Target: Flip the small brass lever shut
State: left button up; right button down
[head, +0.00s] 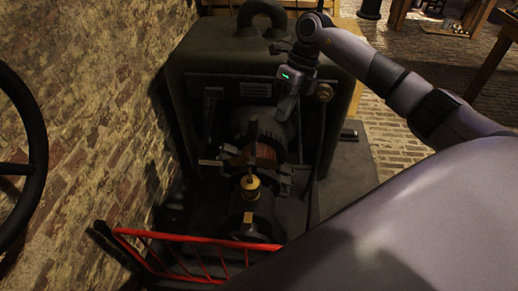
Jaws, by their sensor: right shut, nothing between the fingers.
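A dark machine (215,62) with a rounded housing and a top ring stands against the brick wall. A small brass fitting (252,187) with a narrow stem sits upright on its front part; I cannot tell whether it is the lever. Another small brass-coloured round part (324,92) is on the housing, just right of my right gripper. I cannot make out a clear lever or its position. My right gripper (287,112) is shut and empty, pointing down in front of the housing, above and right of the brass fitting. My left gripper is not in view.
A red railing (200,240) runs across the front of the machine. A dark wheel (38,150) is at the left edge. A brick wall (100,110) closes the left side. Paved floor (395,150) lies open to the right, with a wooden table (492,62) beyond.

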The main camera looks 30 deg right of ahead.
send_near(250, 170)
jog(key=w+d+f, duration=0.1)
jog(key=d+f, duration=0.3)
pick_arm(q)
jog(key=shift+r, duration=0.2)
pick_arm(e)
jog(key=a, duration=0.2)
jog(key=a+f, duration=0.1)
jog(key=a, duration=0.1)
jog(key=shift+s, duration=0.2)
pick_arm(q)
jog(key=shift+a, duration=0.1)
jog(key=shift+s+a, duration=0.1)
pick_arm(e)
jog(key=shift+s+a, duration=0.1)
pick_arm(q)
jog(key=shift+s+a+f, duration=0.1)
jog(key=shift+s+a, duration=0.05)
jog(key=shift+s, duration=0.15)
pick_arm(e)
jog(key=shift+s+a+t+h, duration=0.15)
jog(key=shift+t+h, duration=0.15)
